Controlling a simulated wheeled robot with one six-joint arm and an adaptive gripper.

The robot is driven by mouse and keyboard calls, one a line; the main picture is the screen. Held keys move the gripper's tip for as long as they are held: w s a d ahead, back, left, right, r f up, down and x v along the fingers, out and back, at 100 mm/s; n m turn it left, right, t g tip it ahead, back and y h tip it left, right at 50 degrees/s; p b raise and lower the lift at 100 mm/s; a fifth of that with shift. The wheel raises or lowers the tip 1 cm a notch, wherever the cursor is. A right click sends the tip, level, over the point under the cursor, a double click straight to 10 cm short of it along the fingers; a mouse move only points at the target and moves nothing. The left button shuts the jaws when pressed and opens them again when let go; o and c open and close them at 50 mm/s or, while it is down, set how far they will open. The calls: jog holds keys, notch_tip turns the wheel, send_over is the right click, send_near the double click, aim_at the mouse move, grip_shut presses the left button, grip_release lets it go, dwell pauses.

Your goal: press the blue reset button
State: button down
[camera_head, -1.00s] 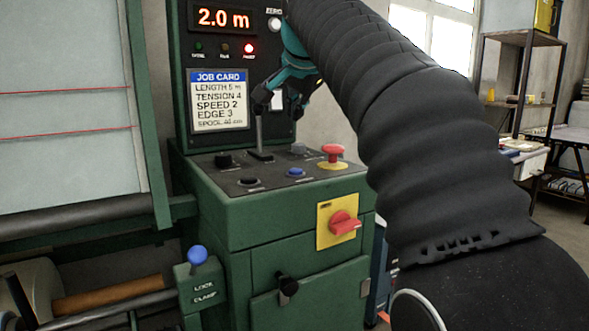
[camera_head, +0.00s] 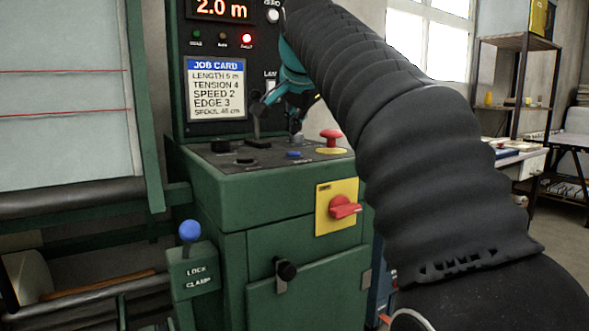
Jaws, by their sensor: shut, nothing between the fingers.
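The blue button (camera_head: 294,154) is a small low disc on the dark sloping top of the green control cabinet, left of the red mushroom button (camera_head: 331,138). My gripper (camera_head: 278,104), teal and dark, is shut and empty. It is in front of the upright display panel and appears above and slightly left of the blue button, with a visible gap. Its fingertips are small and partly lost against the dark panel. My black sleeved arm covers the right of the view.
A lever (camera_head: 256,132) and several dark knobs stand on the console close to my gripper. A job card (camera_head: 216,88) is on the panel. A red rotary switch (camera_head: 344,207) sits on the cabinet front, and a blue-knobbed clamp lever (camera_head: 190,231) stands at lower left.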

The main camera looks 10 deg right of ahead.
aim_at(294, 153)
jog(key=shift+f+b, duration=0.55)
jog(key=shift+f, duration=0.55)
dwell(0.6)
jog(key=shift+f, duration=0.45)
jog(key=shift+f+b, duration=0.45)
jog(key=shift+b, duration=0.05)
dwell(0.6)
jog(key=shift+r, duration=0.1)
jog(key=shift+r+p, duration=0.85)
jog(key=shift+p, duration=0.15)
notch_tip(294, 153, up, 5)
jog(key=p, duration=0.5)
